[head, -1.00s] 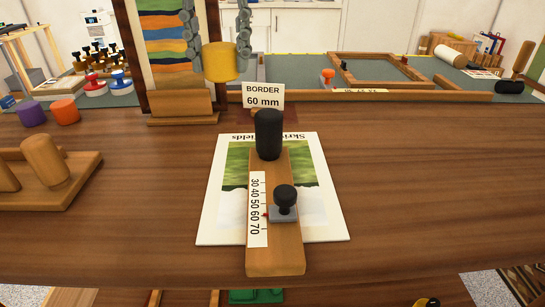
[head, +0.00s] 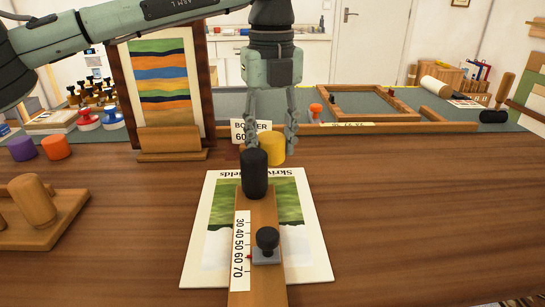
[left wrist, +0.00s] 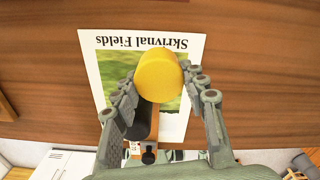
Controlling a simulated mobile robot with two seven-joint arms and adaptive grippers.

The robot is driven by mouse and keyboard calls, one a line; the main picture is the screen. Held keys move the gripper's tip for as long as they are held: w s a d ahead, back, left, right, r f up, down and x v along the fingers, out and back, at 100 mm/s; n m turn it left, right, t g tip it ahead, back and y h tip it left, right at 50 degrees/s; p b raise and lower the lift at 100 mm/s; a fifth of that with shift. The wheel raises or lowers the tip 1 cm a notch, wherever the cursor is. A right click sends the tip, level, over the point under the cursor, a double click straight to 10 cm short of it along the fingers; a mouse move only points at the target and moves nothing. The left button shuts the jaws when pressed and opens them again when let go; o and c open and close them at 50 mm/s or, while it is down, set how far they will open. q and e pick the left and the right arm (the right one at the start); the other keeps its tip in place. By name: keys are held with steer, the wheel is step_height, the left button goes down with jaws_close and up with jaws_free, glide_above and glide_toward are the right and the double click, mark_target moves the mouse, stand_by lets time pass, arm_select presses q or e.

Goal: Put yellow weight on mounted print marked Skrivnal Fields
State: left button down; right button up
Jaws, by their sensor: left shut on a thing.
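My left gripper (head: 270,142) is shut on the yellow weight (head: 273,147), a short cylinder. In the left wrist view the weight (left wrist: 158,76) sits between the gripper's fingers (left wrist: 165,100), above the print near its title. The mounted print (head: 306,225) lies on the wooden table, with a green landscape and the title Skrivnal Fields upside down; it also shows in the left wrist view (left wrist: 100,58). A wooden gauge (head: 265,203) lies across the print, with a black cylinder (head: 254,174) on its far end and a black-knobbed slider (head: 266,245). My right gripper is out of view.
A card reading BORDER (head: 238,130) stands behind the gripper, partly covered. A striped framed picture (head: 160,75) stands at the back left. A wooden pegged block (head: 40,225) and purple and orange weights (head: 56,147) are at left. The table right of the print is clear.

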mark_target(272, 161)
arm_select(q)
steer(key=shift+w+d+f+p, duration=0.1)
steer(key=shift+f+p, duration=0.2)
steer(key=shift+f, duration=1.65)
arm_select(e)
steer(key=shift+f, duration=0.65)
arm_select(q)
steer(key=shift+f, duration=0.15)
steer(key=c, duration=0.9)
jaws_free()
steer(key=shift+o, duration=0.2)
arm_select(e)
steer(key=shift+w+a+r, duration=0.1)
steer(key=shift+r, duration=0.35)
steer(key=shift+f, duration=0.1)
